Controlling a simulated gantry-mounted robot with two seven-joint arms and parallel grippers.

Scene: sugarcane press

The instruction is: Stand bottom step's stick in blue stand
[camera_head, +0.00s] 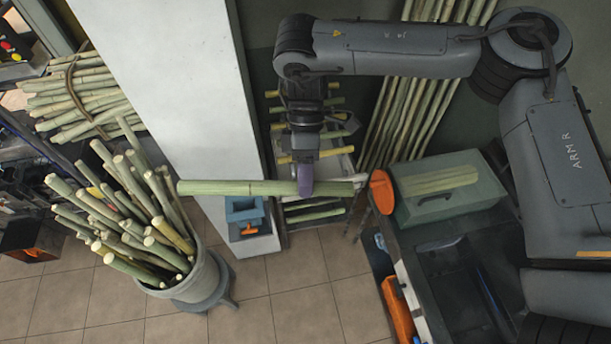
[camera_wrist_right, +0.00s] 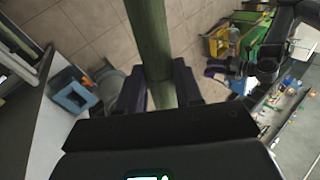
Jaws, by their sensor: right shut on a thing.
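A long green stick (camera_head: 235,188) lies level across the jaws of my right gripper (camera_head: 305,185), well clear of the floor. The same stick (camera_wrist_right: 150,40) runs between the two fingers of the right gripper (camera_wrist_right: 158,88) in the right wrist view. The blue stand (camera_head: 244,210) is below and left of the gripper, with an orange part on its front. It also shows at the left of the wrist view (camera_wrist_right: 72,97) and looks empty. The stepped rack (camera_head: 345,165) is behind the gripper, with short sticks on its steps, including green ones (camera_head: 315,216) at the bottom. My left gripper is out of view.
A grey bucket (camera_head: 205,280) full of upright canes stands at the left. A white pillar (camera_head: 185,70) rises behind the blue stand. A green box (camera_head: 450,205) and an orange round part (camera_head: 382,191) are near the held stick's right end. Tiled floor (camera_head: 285,300) is open in front.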

